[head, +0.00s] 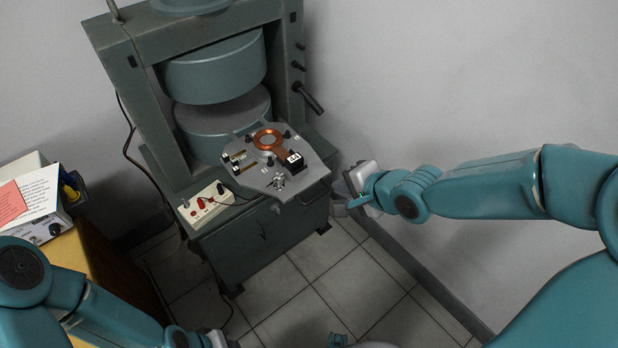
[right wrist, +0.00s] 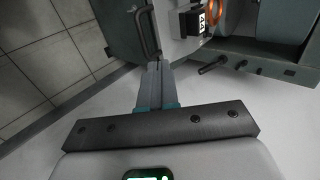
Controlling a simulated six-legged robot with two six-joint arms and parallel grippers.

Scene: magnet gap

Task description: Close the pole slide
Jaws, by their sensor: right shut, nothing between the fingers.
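A grey plate (head: 303,180) sticks out at the front of the green magnet (head: 212,72). It carries a copper ring coil (head: 267,140) and a black block with a white label (head: 294,161); both also show in the right wrist view, the coil (right wrist: 212,12) and the block (right wrist: 193,22). A dark bar handle (right wrist: 147,32) shows near my fingertips in that view. My right gripper (head: 340,206) is right of the plate, shut and empty; its fingers (right wrist: 153,66) point towards the handle, and I cannot tell if they touch it. My left gripper (head: 217,339) is mostly cut off at the bottom edge.
A cream switch box (head: 206,204) with red and black knobs stands left of the plate on the green cabinet (head: 265,232). A lever (head: 309,98) juts out right of the magnet. A table with an instrument and papers (head: 30,195) is at left. The tiled floor (head: 345,285) in front is clear.

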